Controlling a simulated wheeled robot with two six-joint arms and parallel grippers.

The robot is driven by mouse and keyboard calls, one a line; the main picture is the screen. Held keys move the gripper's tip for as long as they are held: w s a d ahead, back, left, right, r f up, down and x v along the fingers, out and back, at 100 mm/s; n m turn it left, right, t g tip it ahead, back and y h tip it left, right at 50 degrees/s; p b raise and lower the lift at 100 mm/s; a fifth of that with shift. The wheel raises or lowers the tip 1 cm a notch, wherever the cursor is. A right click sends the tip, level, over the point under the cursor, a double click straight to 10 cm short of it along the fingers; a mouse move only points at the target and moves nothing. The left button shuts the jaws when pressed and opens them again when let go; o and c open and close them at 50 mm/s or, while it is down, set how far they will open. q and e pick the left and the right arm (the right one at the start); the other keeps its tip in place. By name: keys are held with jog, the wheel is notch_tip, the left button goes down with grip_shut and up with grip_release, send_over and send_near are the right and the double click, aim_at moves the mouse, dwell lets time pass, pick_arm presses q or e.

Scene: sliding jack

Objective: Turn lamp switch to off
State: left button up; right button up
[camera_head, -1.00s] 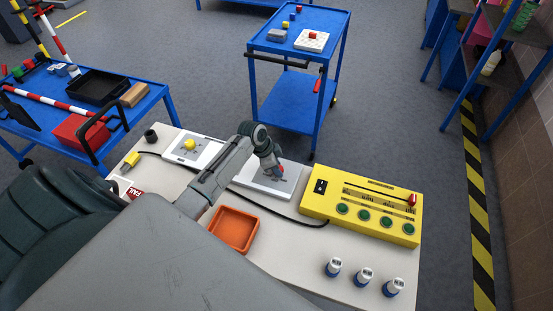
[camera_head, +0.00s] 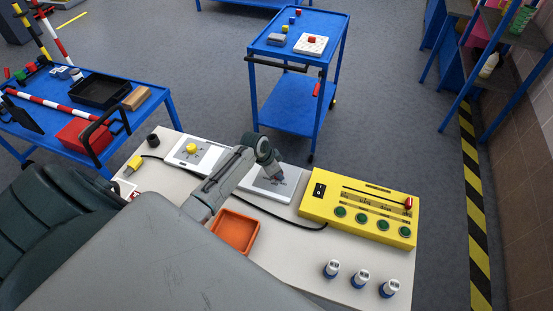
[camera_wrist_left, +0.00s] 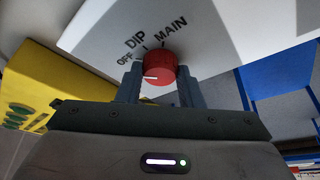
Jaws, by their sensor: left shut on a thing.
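The lamp switch is a red round knob (camera_wrist_left: 161,68) on a pale panel marked OFF, DIP and MAIN. In the left wrist view, its white pointer line faces left, on the OFF side of the dial. My left gripper (camera_wrist_left: 160,84) is shut on the knob, with one finger at each side. In the head view, my left gripper (camera_head: 277,178) is over the panel (camera_head: 262,191) and hides most or all of the knob. My right gripper does not show.
A yellow box (camera_head: 360,208) with green buttons and a red-ended lever stands right of the panel. An orange tray (camera_head: 235,231) is in front. Another panel with a yellow knob (camera_head: 191,149) lies left. Several blue-and-white cylinders (camera_head: 360,278) stand at front right.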

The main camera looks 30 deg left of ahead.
pick_arm(q)
jog(key=o, duration=1)
jog(key=shift+c, duration=0.2)
jog(key=shift+s+a+r, duration=0.15)
jog(key=shift+s+r, duration=0.05)
jog(key=shift+r, duration=0.35)
jog(key=b+v, duration=0.2)
jog(key=v, duration=0.7)
jog(key=shift+r, duration=0.35)
jog(key=shift+s, duration=0.1)
